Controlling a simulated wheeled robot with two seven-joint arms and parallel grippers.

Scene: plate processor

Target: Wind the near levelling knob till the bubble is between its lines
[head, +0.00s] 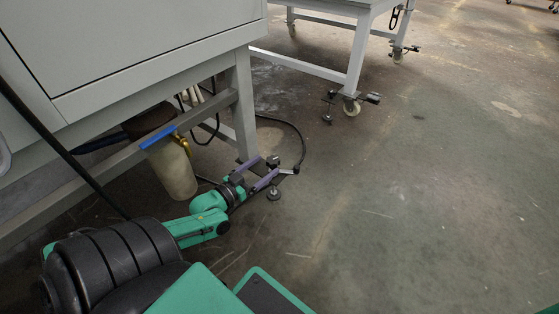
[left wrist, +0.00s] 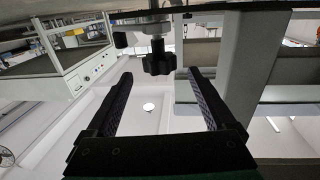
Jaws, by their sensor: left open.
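The near levelling knob, dark and lobed, shows in the left wrist view (left wrist: 159,62) on a short metal stem. It also shows in the head view (head: 273,160) by the foot of the near grey frame leg. My left gripper (head: 264,172) is low beside that leg. Its two fingers are open, and in the left wrist view (left wrist: 158,78) the knob stands centred just at the fingertips, with a gap on both sides. The jaws are not closed on it. The bubble and its lines are not visible in either view. My right gripper is not in view.
The grey frame leg (head: 244,115) and cabinet (head: 150,45) stand close over my left arm. A round levelling pad (head: 273,194) and a black cable (head: 298,135) lie near the gripper. A second wheeled table (head: 355,60) stands behind. The floor to the right is clear.

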